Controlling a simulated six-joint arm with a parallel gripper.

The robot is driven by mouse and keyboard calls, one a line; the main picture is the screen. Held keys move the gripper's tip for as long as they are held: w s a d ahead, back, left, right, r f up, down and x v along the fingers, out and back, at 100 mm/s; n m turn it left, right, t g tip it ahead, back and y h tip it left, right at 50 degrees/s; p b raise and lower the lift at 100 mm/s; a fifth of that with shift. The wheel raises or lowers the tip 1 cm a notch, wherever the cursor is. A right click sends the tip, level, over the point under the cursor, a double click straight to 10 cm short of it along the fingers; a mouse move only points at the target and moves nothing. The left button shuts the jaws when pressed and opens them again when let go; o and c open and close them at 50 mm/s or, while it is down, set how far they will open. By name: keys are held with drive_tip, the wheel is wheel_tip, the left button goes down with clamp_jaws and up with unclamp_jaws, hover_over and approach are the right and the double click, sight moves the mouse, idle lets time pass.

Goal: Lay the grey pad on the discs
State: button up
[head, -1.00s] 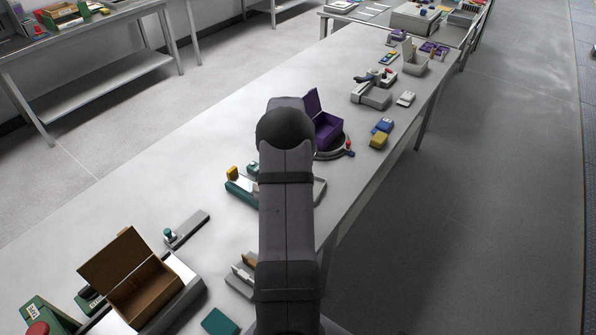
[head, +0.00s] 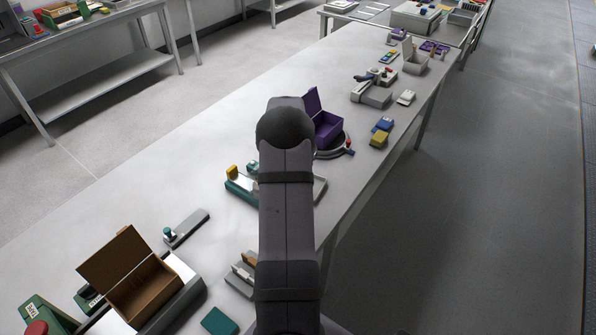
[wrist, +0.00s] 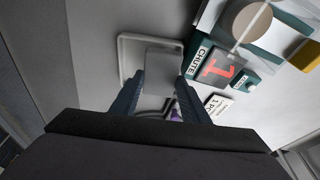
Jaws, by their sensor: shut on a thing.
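In the wrist view, my gripper (wrist: 160,79) is shut on the grey pad (wrist: 162,62), a plain flat grey piece between its fingertips. The pad overlaps a shallow pale tray (wrist: 122,50) with a raised rim; whether it touches the tray is unclear. To the right is a teal unit labelled "CHUTE" with a red number 1 (wrist: 220,68). A round beige disc (wrist: 245,20) shows beside it, under a clear part. Any discs below it are hidden. In the head view, my arm hides my gripper and the pad; the tray's edge (head: 321,188) shows to its right.
A purple open box (head: 326,130) stands beyond my arm. A brown open box (head: 140,285) is at the lower left. The bench's left middle is clear.

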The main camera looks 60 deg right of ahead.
drive_tip(key=shift+f, duration=0.2)
idle(0.6)
drive_tip(key=o, duration=0.8)
drive_tip(key=shift+a, duration=0.1)
drive_tip(key=shift+r, duration=0.15)
drive_tip(key=shift+w+r, duration=0.1)
drive_tip(key=shift+r, duration=0.3)
drive_tip(key=shift+r+p, duration=2.35)
drive_tip(key=shift+r, duration=1.1)
drive_tip(key=shift+n, duration=0.3)
